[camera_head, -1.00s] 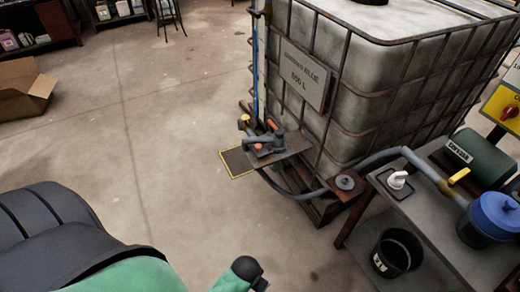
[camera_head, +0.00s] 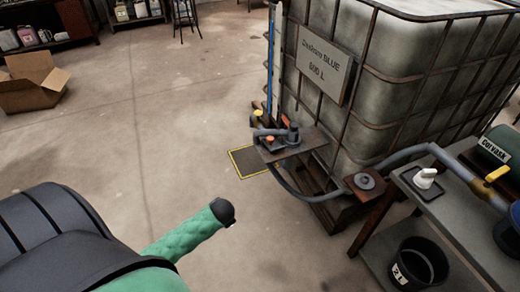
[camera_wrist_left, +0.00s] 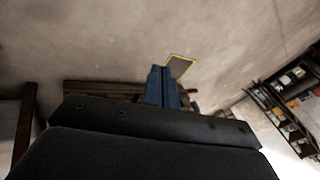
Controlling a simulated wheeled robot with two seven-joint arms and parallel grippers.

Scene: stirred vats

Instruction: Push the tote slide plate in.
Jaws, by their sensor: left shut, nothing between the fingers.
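The tote (camera_head: 400,90) is a large pale caged container at the right of the head view, with a sign reading BLUE, 800 L. A flat brown plate (camera_head: 309,138) sticks out from its lower front corner, with a dark grey valve-like fitting (camera_head: 284,136) with orange parts on it. I cannot tell whether this is the slide plate, or how far out it is. My green left arm reaches in from the lower left, well apart from the tote. My left gripper's blue fingers (camera_wrist_left: 162,88) are together and empty in the left wrist view. My right gripper is not in view.
A yellow-edged dark floor patch (camera_head: 250,161) lies below the fitting; it also shows in the wrist view (camera_wrist_left: 181,66). A grey bench (camera_head: 455,232) at the right holds a hose (camera_head: 432,150); a black bucket (camera_head: 420,262) stands there. Open floor lies left.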

